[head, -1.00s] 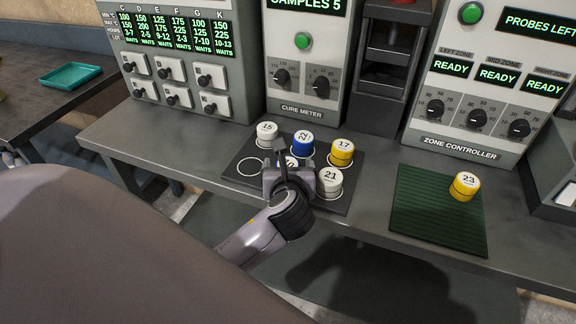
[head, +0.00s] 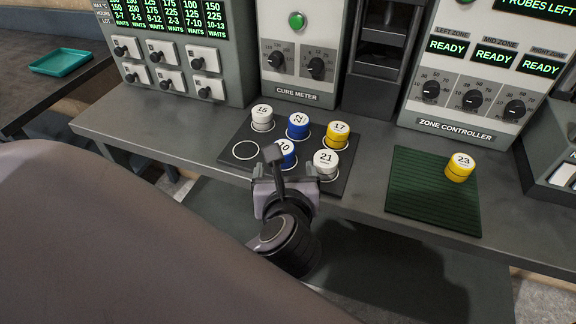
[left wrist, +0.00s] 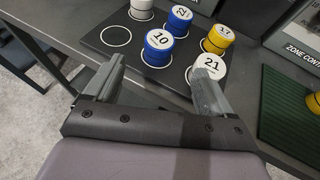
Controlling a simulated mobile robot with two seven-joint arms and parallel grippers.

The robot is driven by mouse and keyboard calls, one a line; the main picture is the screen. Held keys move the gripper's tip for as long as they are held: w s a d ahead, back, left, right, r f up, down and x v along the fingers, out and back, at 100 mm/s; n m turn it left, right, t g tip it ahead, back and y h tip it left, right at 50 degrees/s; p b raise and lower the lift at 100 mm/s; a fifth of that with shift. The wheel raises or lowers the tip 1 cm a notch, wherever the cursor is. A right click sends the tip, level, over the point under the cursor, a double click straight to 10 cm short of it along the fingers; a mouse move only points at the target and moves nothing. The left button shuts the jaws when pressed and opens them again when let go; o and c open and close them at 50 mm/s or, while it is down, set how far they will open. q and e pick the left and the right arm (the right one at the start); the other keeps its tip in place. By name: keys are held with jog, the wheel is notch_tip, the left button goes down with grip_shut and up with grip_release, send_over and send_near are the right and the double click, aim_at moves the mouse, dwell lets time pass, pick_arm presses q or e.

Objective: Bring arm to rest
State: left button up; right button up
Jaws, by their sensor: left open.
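My left gripper (head: 277,168) is at the front edge of the dark sample mat, low in the middle of the head view. In the left wrist view its two fingers (left wrist: 158,84) are spread apart with nothing between them. The blue puck 10 (left wrist: 158,48) stands on the mat just beyond the fingers and is partly covered by the gripper in the head view. The white puck 21 (head: 326,164) stands to the right of the gripper. My right gripper is in neither view.
The mat (head: 234,136) also holds white puck 15 (head: 262,118), a blue puck (head: 298,126) and yellow puck 17 (head: 337,135); its front-left ring is empty. Yellow puck 23 (head: 459,167) stands on a green ribbed mat (head: 420,195). The cure meter (head: 300,60) and zone controller (head: 470,90) stand behind.

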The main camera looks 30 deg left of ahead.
pick_arm(q)
jog(key=s+f+n+g+h, duration=0.4)
jog(key=s+f+n, duration=0.3)
jog(key=n, duration=0.6)
jog(key=s+f+n+g+h, duration=0.35)
jog(key=s+f+n, duration=0.25)
jog(key=s+n, duration=0.5)
jog(key=w+d+f+n+t+h, duration=0.2)
jog(key=w+d+f+t, duration=0.1)
jog(key=w+f+t, duration=0.4)
jog(key=shift+x, duration=1.25)
